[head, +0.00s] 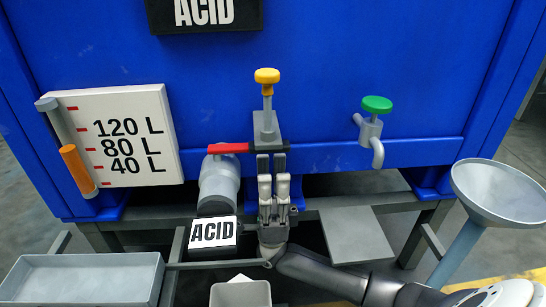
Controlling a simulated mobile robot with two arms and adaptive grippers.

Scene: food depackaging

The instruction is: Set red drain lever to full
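The red drain lever (228,148) lies roughly level across the top of a grey drain pipe (218,180), below the blue tank's front. My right gripper (272,160) reaches up from the lower right, with its fingers just right of the lever's red part. The two fingers are close together and parallel, and nothing shows held between them. I cannot tell whether they touch the lever's right end. A level gauge (115,135) at the left reads 40 L, 80 L and 120 L, with an orange marker (77,168). My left gripper is out of view.
A yellow-knobbed valve (266,76) stands just above my gripper and a green-knobbed tap (376,104) to the right. An ACID label block (212,233) sits below the pipe. A grey tray (85,262) is lower left and a funnel (500,190) at right.

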